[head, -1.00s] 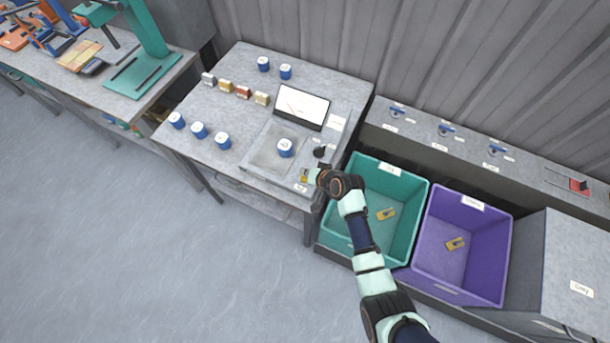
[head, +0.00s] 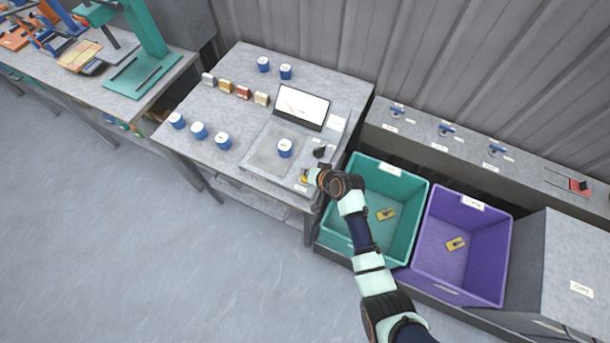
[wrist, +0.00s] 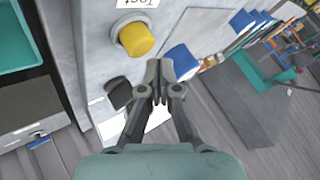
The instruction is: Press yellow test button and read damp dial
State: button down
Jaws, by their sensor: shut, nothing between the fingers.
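The yellow test button (wrist: 136,38) is round, in a light collar on the panel under a "Test" label in the wrist view. It also shows small in the head view (head: 303,179). My gripper (wrist: 157,72) is shut and empty, its fingertips just beside and below the button in the wrist picture; I cannot tell whether they touch it. In the head view my gripper (head: 313,173) is at the machine's front right corner and partly covers the button. The dial (head: 302,106) has a white face with a reddish needle; its reading is too small to tell.
A black knob (head: 319,152) sits close to the button. A blue and white cup (head: 285,148) stands on the machine's plate, with more cups and small blocks on the bench. Teal (head: 337,222) and purple (head: 419,232) bins stand to the right.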

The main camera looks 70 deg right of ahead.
dwell(0.3)
jog(key=shift+f, duration=0.4)
jog(key=shift+f+b, duration=1.05)
jog(key=shift+b, duration=0.05)
dwell(0.8)
jog(key=shift+r, duration=0.15)
jog(key=shift+r+p, duration=1.3)
jog(key=shift+p, duration=0.1)
notch_tip(320, 180, up, 5)
jog(key=p, duration=0.4)
jog(key=shift+r+p, duration=0.1)
jog(key=shift+p, duration=0.3)
